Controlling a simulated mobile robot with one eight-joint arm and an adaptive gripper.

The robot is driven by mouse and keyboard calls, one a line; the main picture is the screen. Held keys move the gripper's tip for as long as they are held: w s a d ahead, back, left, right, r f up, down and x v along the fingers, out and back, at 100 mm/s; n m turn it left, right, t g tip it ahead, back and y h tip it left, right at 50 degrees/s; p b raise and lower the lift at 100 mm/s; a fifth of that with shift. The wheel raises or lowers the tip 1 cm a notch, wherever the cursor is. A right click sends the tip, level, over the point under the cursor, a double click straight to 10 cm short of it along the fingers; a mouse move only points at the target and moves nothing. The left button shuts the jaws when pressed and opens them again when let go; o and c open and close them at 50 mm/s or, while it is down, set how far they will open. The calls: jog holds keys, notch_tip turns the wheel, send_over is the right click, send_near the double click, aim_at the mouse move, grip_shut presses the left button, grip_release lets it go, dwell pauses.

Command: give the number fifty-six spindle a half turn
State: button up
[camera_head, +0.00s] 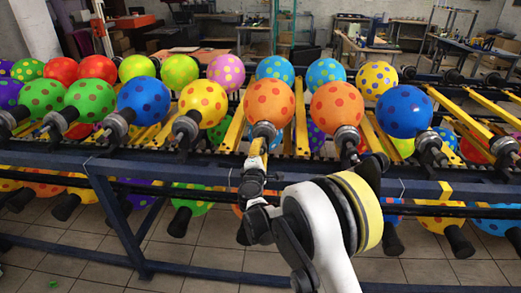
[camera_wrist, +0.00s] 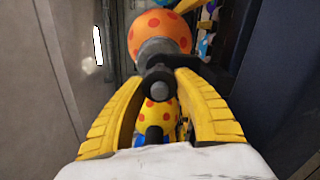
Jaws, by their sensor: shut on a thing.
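An orange balloon with red dots (camera_head: 269,102) sits on a dark spindle (camera_head: 263,131) at the middle of the front row. My gripper (camera_head: 256,153) is at the near end of that spindle. In the wrist view, the orange balloon (camera_wrist: 160,32) is beyond the spindle's grey collar (camera_wrist: 158,49). The yellow fingers of my gripper (camera_wrist: 159,88) are on both sides of the spindle's round dark end (camera_wrist: 158,86) and are shut on it. No number is readable, so I cannot tell from the pictures that this spindle is fifty-six.
A second orange balloon (camera_head: 336,104) is on the spindle to the right, and a yellow one (camera_head: 203,102) to the left. A dark blue rail (camera_head: 155,170) runs along the front of the rack. More balloons hang below it. Tiled floor (camera_head: 60,255) shows in front.

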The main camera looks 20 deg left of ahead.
jog(key=shift+a+m, duration=0.1)
jog(key=shift+m, duration=0.2)
dwell(0.4)
jog(key=o, duration=1.2)
jog(key=v, duration=1.2)
jog(key=shift+r, duration=0.1)
